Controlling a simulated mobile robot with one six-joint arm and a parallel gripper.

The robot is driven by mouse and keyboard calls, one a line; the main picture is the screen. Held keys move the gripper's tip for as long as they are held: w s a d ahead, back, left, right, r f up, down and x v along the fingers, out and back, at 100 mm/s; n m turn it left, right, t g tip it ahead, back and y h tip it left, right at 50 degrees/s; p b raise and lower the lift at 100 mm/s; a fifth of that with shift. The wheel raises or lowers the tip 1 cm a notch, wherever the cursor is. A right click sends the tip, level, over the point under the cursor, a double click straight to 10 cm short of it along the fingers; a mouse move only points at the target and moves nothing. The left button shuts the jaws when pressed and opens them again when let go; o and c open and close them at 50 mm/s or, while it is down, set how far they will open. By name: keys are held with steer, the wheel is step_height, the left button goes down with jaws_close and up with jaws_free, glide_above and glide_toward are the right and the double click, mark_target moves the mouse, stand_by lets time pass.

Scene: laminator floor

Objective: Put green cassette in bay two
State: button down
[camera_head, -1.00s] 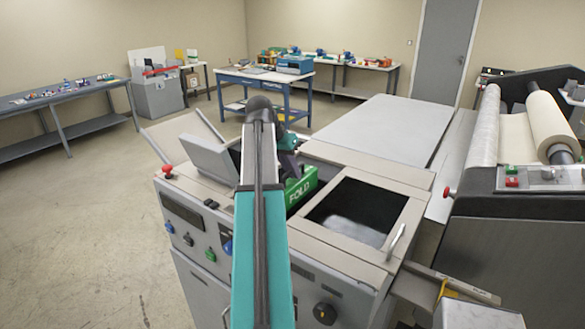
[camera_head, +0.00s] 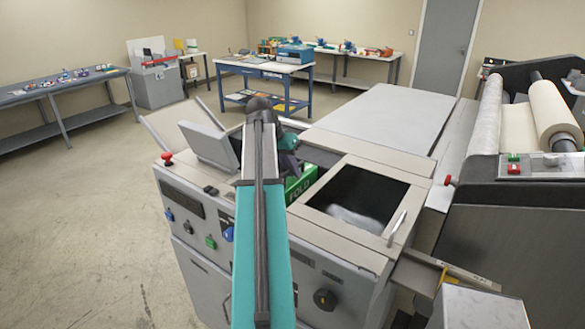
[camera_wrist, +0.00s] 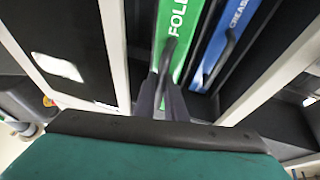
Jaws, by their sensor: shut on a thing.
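The green cassette (camera_head: 301,184), lettered "FOLD", is partly sunk in the machine's opening just right of my arm in the head view. My arm and the opening's edge hide much of it. In the wrist view, the green cassette (camera_wrist: 178,40) stands in a dark slot beside a blue cassette (camera_wrist: 222,45). My gripper (camera_wrist: 172,85) is shut on the green cassette's dark handle. In the head view my gripper (camera_head: 288,160) is mostly hidden behind my arm. I cannot read any bay number.
A machine with rolls (camera_head: 550,115) stands on the right. Floor at left is clear.

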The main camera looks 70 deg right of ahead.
steer(key=shift+f+b, duration=1.65)
steer(key=shift+f, duration=2.05)
steer(key=shift+f+b, duration=0.35)
steer(key=shift+f, duration=0.5)
steer(key=c, duration=1.7)
jaws_free()
steer(key=shift+c, duration=0.2)
steer(key=shift+a, duration=0.1)
steer(key=shift+w+r, duration=0.2)
steer(key=shift+r, duration=0.25)
steer(key=shift+s+b+v, duration=0.2)
steer(key=shift+b+v, duration=1.8)
steer(key=shift+v, duration=4.55)
